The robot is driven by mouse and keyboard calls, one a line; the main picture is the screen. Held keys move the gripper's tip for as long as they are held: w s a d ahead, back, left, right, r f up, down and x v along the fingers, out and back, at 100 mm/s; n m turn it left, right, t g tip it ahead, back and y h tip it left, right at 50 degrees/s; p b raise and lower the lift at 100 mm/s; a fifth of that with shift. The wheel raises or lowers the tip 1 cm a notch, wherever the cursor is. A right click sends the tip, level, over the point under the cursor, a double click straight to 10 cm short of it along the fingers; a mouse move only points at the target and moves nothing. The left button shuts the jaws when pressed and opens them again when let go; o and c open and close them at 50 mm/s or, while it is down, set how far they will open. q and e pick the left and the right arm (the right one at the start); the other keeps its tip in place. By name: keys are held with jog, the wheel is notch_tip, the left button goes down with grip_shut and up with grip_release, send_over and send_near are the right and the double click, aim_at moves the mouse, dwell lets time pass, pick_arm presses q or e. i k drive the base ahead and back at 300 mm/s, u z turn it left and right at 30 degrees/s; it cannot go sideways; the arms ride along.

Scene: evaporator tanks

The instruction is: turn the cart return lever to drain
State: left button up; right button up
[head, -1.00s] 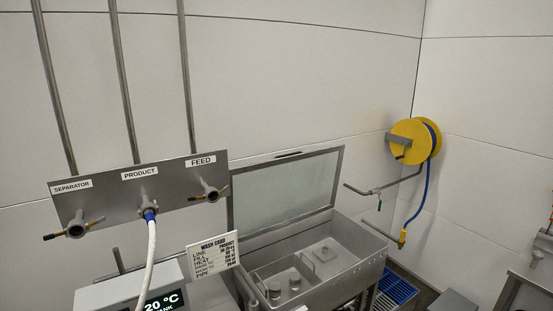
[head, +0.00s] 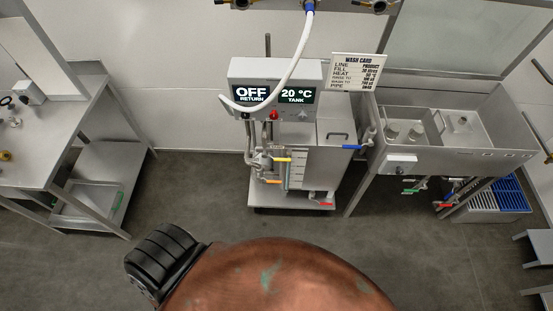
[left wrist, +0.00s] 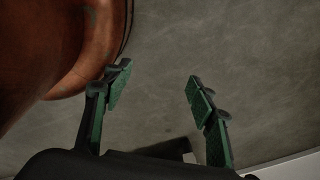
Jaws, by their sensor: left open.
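The wash cart (head: 318,165) stands mid-picture in the head view. Its control box (head: 275,75) has two displays, reading OFF RETURN and 20 °C TANK. Small coloured levers sit on its pipework: a yellow one (head: 283,160), an orange one (head: 271,182) and a red one (head: 326,204) low at the right. I cannot tell which is the return lever. My left gripper (left wrist: 158,85) shows only in the left wrist view, open and empty above the grey floor, with no lever in that view. My right gripper is in neither view.
A steel sink unit (head: 440,150) stands right of the cart, with a blue lever (head: 352,147) between them. A white hose (head: 290,75) hangs down over the control box. A steel table (head: 65,150) stands at left. The floor (head: 200,205) before the cart is clear.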

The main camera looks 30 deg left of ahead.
aim_at(264, 154)
jog(key=u, duration=1.6)
jog(key=k, duration=0.3)
jog(key=z, duration=0.05)
jog(key=i, duration=0.3)
jog(key=u, duration=0.05)
